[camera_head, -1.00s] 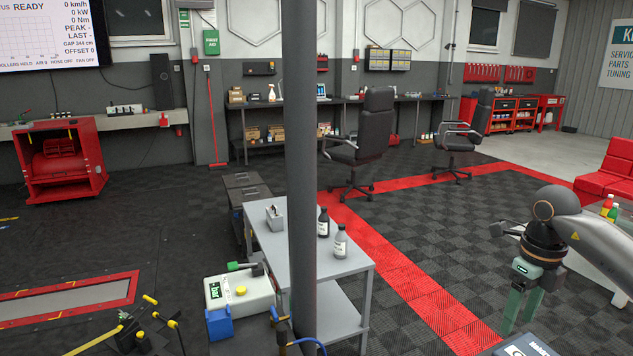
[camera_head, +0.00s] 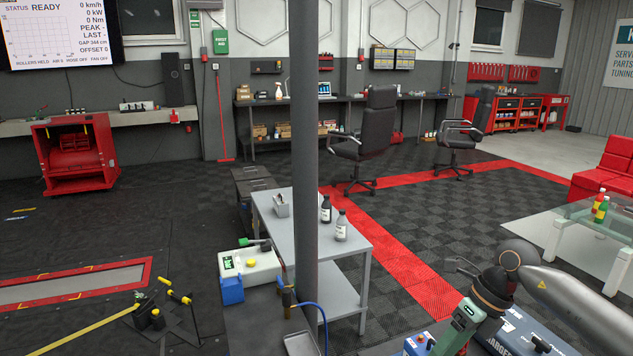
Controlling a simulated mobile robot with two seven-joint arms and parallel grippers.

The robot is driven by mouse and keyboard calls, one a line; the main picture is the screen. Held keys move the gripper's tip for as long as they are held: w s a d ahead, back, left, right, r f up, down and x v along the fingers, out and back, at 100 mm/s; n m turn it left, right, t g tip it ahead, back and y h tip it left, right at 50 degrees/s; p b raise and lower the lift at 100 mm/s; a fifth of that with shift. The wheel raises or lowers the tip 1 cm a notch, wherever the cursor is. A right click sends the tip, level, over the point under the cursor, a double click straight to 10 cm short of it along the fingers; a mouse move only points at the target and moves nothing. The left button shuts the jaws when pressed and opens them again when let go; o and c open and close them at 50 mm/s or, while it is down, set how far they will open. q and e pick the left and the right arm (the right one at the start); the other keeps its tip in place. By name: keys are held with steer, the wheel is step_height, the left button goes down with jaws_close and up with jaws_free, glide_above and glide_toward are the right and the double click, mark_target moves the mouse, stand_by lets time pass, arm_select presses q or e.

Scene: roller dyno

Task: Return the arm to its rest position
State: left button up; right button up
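My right arm comes in from the right edge in the head view, with its silver link and black wrist joint bent downward. My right gripper (camera_head: 450,338) is green and points down and to the left near the bottom edge. Its fingertips are at or past the edge of the picture, so I cannot tell whether it is open or shut, and I see nothing clearly held in it. It is in front of a dark blue case (camera_head: 515,334) on the floor side. My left gripper is not in view.
A grey pole stands mid-view before a metal table (camera_head: 339,251) with two dark bottles (camera_head: 341,227) on it. A glass table (camera_head: 590,230) is at right. Checkered floor lies open between.

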steer(key=s+a+m+t+y, duration=0.2)
steer(key=a+m+t+y, duration=0.4)
steer(key=a, duration=0.5)
steer(key=s+a+m+t+y, duration=0.25)
steer(key=a+m+y, duration=0.45)
steer(key=a, duration=0.4)
steer(key=s+d+f+m+t+h, duration=0.1)
steer(key=d+f+m+t+h, duration=0.25)
steer(key=f+m+h, duration=0.45)
steer(key=s+d+f+m+t+h, duration=0.25)
steer(key=d+f+m+h, duration=0.2)
steer(key=m, duration=0.55)
steer(key=s+d+f+m+g+h, duration=0.3)
steer(key=s+f+m, duration=0.5)
steer(key=s+f, duration=0.5)
steer(key=shift+s+d+f+g+b, duration=0.3)
steer(key=shift+d+f+g, duration=0.15)
steer(key=shift+g, duration=0.7)
